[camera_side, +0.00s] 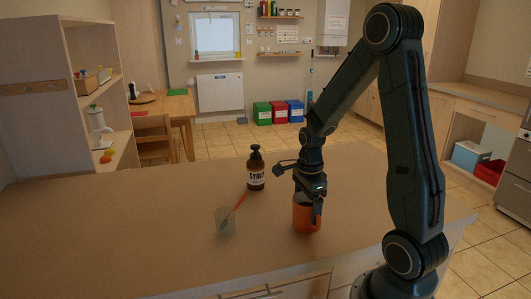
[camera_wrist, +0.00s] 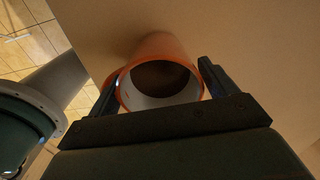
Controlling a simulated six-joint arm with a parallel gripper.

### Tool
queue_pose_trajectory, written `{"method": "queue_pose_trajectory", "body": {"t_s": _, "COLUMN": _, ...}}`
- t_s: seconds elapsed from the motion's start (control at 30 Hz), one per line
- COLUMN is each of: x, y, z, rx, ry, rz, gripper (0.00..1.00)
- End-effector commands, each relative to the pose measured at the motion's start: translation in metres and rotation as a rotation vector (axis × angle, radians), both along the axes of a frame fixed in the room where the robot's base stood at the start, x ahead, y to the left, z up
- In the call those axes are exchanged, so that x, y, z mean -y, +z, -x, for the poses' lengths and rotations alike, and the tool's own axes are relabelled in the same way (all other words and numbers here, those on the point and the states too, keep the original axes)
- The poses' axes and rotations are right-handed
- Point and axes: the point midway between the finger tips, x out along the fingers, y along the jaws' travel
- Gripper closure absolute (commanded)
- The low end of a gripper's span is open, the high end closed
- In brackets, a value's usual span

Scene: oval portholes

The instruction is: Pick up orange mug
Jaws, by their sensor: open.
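The orange mug (camera_side: 306,218) stands upright on the counter below my gripper. In the wrist view I look into the mug (camera_wrist: 160,48), which has an orange outside, a white inner wall and a dark inside. My gripper (camera_side: 312,205) is at the mug's rim; in the wrist view its open fingers (camera_wrist: 157,82) are on the left and right of the mug. Whether either finger touches the mug I cannot tell. Part of the mug's front is hidden by a finger in the side view.
A dark brown syrup bottle (camera_side: 256,170) stands behind and left of the mug. A translucent cup (camera_side: 225,221) with an orange stick (camera_side: 238,203) leaning in it stands to the left. The counter (camera_side: 110,225) is clear farther left.

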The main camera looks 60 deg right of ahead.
Motion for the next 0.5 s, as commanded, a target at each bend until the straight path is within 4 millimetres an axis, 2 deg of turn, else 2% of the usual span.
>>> {"method": "queue_pose_trajectory", "body": {"t_s": 0.27, "x": 0.0001, "y": 0.0004, "z": -0.0001, "rx": 0.000, "ry": 0.000, "rz": 0.000, "gripper": 0.15}}
{"method": "queue_pose_trajectory", "body": {"t_s": 0.37, "x": 0.0001, "y": 0.0004, "z": -0.0001, "rx": 0.000, "ry": 0.000, "rz": 0.000, "gripper": 0.31}}
{"method": "queue_pose_trajectory", "body": {"t_s": 0.5, "x": 0.0001, "y": 0.0004, "z": -0.0001, "rx": 0.000, "ry": 0.000, "rz": 0.000, "gripper": 0.59}}
